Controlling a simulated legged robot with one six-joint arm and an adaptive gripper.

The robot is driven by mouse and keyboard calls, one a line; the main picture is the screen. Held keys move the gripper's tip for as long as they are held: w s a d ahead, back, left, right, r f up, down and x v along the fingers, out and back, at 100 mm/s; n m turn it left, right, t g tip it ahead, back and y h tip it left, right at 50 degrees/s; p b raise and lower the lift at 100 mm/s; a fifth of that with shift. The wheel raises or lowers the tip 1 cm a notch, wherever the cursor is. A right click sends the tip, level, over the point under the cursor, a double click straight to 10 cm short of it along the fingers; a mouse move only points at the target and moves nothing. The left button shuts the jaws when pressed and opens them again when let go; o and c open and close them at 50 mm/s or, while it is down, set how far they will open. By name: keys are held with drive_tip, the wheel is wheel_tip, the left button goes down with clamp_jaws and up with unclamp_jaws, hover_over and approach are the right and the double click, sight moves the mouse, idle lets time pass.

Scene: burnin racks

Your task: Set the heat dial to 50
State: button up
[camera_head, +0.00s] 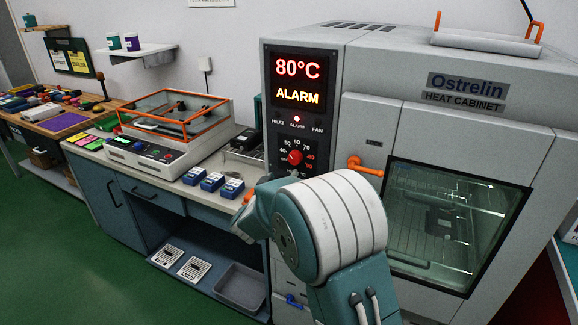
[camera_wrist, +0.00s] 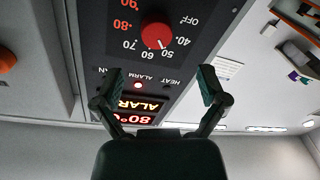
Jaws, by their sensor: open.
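The heat dial is a round red knob (camera_wrist: 156,34) on the dark panel of the heat cabinet, with numbers around it. Its white mark appears to point at or near 50. The dial also shows in the head view (camera_head: 295,157). My gripper (camera_wrist: 162,82) is open and empty, its two fingers apart in front of the panel. The dial lies beyond the fingertips, between their lines, not held. The display (camera_head: 298,80) reads 80°C and ALARM, and the alarm lamp (camera_head: 297,119) glows red.
The heat cabinet door (camera_head: 455,190) has a large window and an orange handle (camera_head: 365,166) right of the panel. Left of the cabinet, a bench carries blue boxes (camera_head: 212,182) and an orange-framed machine (camera_head: 165,135). Green floor (camera_head: 70,260) is clear at left.

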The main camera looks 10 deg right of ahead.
drive_tip(key=v, duration=0.3)
drive_tip(key=shift+s+a, duration=0.25)
drive_tip(key=shift+s, duration=0.05)
drive_tip(key=s+r+n+g+y, duration=0.2)
drive_tip(key=s+r+n+y, duration=0.1)
drive_tip(key=s+r+y, duration=0.65)
drive_tip(key=s+d+f+g, duration=0.2)
drive_tip(key=s, duration=0.7)
drive_tip(key=s+d+f+g, duration=0.2)
drive_tip(key=s+g, duration=0.1)
drive_tip(key=s, duration=0.6)
drive_tip(key=s+d+f+m+g, duration=0.1)
drive_tip(key=s+d+f+g, duration=0.1)
drive_tip(key=s, duration=0.8)
drive_tip(key=shift+d+g, duration=0.3)
drive_tip(key=shift+g, duration=0.3)
